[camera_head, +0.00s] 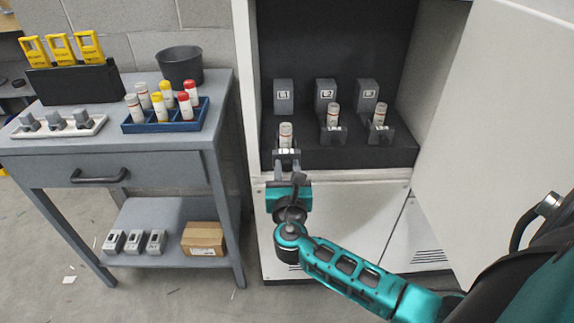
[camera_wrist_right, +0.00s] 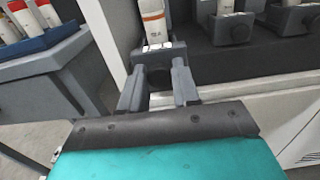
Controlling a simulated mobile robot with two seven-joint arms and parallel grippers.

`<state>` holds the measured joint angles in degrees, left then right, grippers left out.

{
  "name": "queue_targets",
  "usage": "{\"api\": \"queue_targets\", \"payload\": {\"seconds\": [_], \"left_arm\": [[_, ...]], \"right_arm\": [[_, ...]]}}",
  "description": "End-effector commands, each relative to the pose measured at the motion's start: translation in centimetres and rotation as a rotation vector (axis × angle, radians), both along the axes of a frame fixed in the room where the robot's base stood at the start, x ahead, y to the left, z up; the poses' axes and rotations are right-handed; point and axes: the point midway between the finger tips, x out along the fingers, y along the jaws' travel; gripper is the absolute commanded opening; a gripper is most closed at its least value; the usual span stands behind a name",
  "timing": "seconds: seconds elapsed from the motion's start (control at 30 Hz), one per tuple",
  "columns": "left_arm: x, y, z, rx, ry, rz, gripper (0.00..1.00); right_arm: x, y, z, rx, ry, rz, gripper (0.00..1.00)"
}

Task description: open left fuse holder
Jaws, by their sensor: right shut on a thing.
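Three fuse holders stand in a row in the open white cabinet. The left fuse holder (camera_head: 285,152) has its front part tilted out, with a white fuse (camera_head: 285,134) with a reddish band standing in it. My right gripper (camera_head: 287,166) is at the front of this holder. In the right wrist view its two fingers close on the left holder's dark front part (camera_wrist_right: 158,68), below the fuse (camera_wrist_right: 153,22). The middle holder (camera_head: 333,134) and right holder (camera_head: 379,134) are also tilted out with fuses in them. My left gripper is not in view.
The cabinet door (camera_head: 492,120) stands open at the right. A grey workbench (camera_head: 190,155) at the left carries a blue tray (camera_head: 165,122) of fuses, a dark bin (camera_head: 180,65), a white tray (camera_head: 92,128) and yellow tags (camera_head: 62,49). A cardboard box (camera_head: 203,238) is on its lower shelf.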

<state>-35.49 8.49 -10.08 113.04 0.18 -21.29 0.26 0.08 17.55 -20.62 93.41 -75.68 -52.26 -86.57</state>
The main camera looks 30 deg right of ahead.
Motion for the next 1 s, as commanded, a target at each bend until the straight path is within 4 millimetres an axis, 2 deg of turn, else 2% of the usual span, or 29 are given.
{"api": "queue_targets", "payload": {"seconds": [0.03,0.07,0.3,0.53,0.67,0.77,1.0], "left_arm": [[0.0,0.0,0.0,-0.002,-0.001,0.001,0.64],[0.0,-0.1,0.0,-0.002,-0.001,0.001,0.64],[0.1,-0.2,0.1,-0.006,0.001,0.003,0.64],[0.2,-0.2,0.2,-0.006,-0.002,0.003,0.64],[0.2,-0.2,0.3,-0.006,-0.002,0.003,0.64],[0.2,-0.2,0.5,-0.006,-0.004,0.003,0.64],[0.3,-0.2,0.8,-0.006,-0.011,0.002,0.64]], "right_arm": [[0.0,0.0,0.0,0.001,-0.001,0.0,0.0],[0.0,0.0,0.0,0.001,-0.001,0.0,0.32],[0.0,0.0,0.0,0.001,-0.001,0.0,0.55],[0.0,0.0,0.0,0.001,-0.001,0.0,0.56],[-0.7,0.4,-0.1,0.001,0.002,0.001,0.56],[-2.0,1.2,-0.1,0.003,0.003,0.002,0.56],[-6.5,4.0,-0.1,0.005,0.003,0.001,0.56]]}}
